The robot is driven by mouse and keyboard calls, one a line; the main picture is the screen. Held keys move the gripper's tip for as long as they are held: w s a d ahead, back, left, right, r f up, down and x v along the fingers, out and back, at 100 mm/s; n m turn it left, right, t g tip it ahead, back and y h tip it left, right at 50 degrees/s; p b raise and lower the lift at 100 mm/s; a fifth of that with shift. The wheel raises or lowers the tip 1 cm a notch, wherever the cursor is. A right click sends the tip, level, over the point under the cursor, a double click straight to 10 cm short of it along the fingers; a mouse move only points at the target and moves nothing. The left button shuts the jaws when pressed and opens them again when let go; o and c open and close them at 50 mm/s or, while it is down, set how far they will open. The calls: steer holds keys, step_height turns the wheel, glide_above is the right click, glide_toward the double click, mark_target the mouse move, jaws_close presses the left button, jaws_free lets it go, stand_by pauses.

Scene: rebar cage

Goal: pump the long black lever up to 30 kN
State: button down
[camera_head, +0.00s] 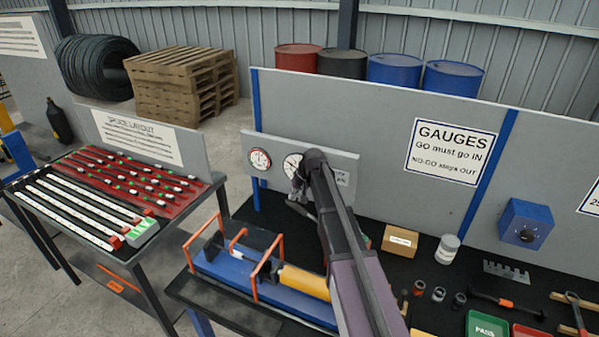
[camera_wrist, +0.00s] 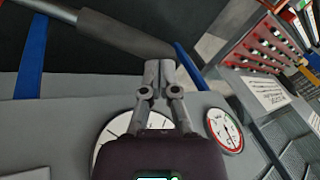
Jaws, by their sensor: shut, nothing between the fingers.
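The long black lever shows in the wrist view as a thick dark grip (camera_wrist: 125,35) on a grey rod. My gripper (camera_wrist: 158,66) is shut and empty, its fingertips at the grip's end; I cannot tell whether they touch. In the head view my gripper (camera_head: 298,190) is in front of the gauge panel, and my arm hides most of the lever. A white dial (camera_head: 292,166) is partly covered by my gripper; it also shows in the wrist view (camera_wrist: 112,132). A red-rimmed dial (camera_head: 259,160) is left of it. Their readings are too small to tell.
A blue-based rig with orange guards (camera_head: 268,262) and a yellow cylinder (camera_head: 304,282) lies below my arm. A cardboard box (camera_head: 400,240), a white jar (camera_head: 447,249) and hand tools are on the black bench to the right. A rebar table (camera_head: 110,195) stands left.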

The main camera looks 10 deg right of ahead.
mark_target(291, 201)
steer(key=shift+w+a+f+b, duration=0.15)
steer(key=shift+a+f+b, duration=0.05)
steer(key=shift+f+b, duration=0.45)
steer(key=shift+f, duration=0.1)
steer(key=shift+w+a+f+b, duration=0.15)
steer(key=shift+a+f+b, duration=0.1)
steer(key=shift+f+b, duration=0.35)
stand_by(0.3)
steer(key=shift+w+a+f+b, duration=0.15)
steer(key=shift+f+b, duration=0.45)
steer(key=shift+b, duration=0.1)
steer(key=shift+f, duration=0.1)
steer(key=shift+w+a+f+b, duration=0.1)
steer(key=shift+a+f+b, duration=0.1)
steer(key=shift+f+b, duration=0.45)
steer(key=shift+r, duration=0.1)
